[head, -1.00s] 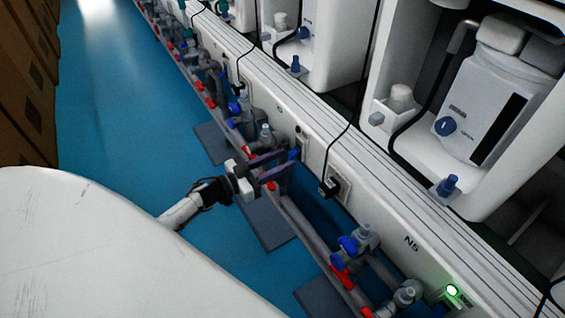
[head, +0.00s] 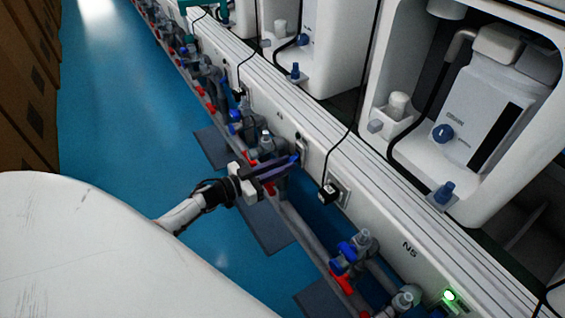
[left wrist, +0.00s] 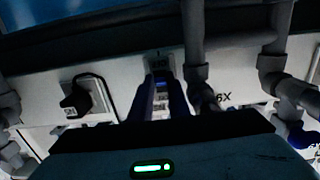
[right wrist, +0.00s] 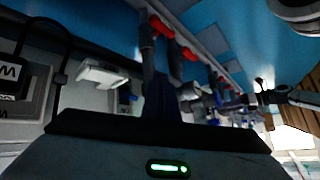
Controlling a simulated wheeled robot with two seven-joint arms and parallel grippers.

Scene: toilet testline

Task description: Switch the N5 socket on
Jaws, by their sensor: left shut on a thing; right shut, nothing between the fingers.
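The N5 label (head: 410,249) is on the white panel in the head view. A socket with a black plug (head: 328,194) is left of it, and a switch with a lit green lamp (head: 449,296) is right of it. My left gripper (head: 294,161) is at another switch (head: 301,146), farther up the panel. In the left wrist view, this switch (left wrist: 160,62) is at the tips of my left fingers, which are shut on it; their exact contact is hard to see. My right gripper (right wrist: 162,98) is shut and empty in the right wrist view.
Grey pipes with blue and red valves (head: 344,268) run along the panel's foot. White cabinets with toilet cisterns (head: 470,120) stand behind it. The blue floor (head: 110,130) is open on the left. A pale plate (right wrist: 100,75) projects in the right wrist view.

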